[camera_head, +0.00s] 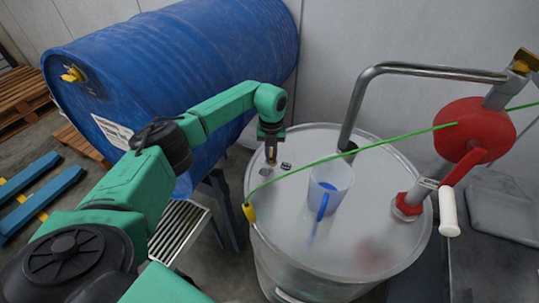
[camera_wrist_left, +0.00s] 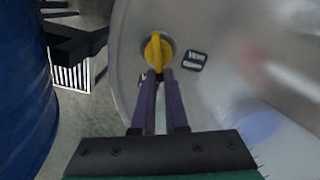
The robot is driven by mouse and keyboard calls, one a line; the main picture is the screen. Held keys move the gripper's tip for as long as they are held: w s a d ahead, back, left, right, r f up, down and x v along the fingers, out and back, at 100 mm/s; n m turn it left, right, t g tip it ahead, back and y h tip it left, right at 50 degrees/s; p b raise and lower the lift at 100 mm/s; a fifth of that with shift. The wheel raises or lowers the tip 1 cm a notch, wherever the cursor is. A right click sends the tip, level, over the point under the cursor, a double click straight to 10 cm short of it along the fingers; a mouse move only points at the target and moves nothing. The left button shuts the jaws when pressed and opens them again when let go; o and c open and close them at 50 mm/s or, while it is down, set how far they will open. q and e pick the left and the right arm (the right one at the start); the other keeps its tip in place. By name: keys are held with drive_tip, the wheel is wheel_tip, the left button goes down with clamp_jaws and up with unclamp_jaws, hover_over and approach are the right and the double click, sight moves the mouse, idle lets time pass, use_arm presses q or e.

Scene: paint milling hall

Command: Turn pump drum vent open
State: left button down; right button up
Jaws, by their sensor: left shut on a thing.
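The pump drum (camera_head: 278,227) is a steel drum with a flat lid, right of centre in the head view. Its vent is a yellow knob (camera_wrist_left: 157,50) on a round grey base near the lid's edge in the left wrist view. A small dark label (camera_wrist_left: 193,61) with white lettering sits to its right. My left gripper (camera_head: 271,160) points down at the lid. Its fingers (camera_wrist_left: 160,76) are shut on the yellow knob, which mostly hides the knob in the head view. My right gripper is not in view.
A clear jug with a blue handle (camera_head: 330,187) stands on the lid. A green cable runs over it to a yellow clamp (camera_head: 249,211) at the rim. A red hand pump (camera_head: 470,130) with a steel spout rises at right. A large blue drum (camera_head: 190,70) lies behind my arm.

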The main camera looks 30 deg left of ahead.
use_arm(q)
drive_tip(key=n, duration=0.3)
drive_tip(key=shift+w+d+r+n, duration=0.1)
drive_tip(key=shift+w+d+n, duration=0.2)
drive_tip(key=n, duration=0.3)
drive_tip(key=shift+w+d+n+p, duration=0.25)
drive_tip(key=shift+w+n+p, duration=0.05)
drive_tip(key=n, duration=0.4)
drive_tip(key=shift+w+d, duration=0.1)
drive_tip(key=shift+w, duration=0.3)
drive_tip(key=shift+w+n, duration=0.25)
drive_tip(key=shift+n, duration=0.95)
drive_tip(key=c, duration=0.9)
unclamp_jaws()
drive_tip(key=shift+c, duration=0.2)
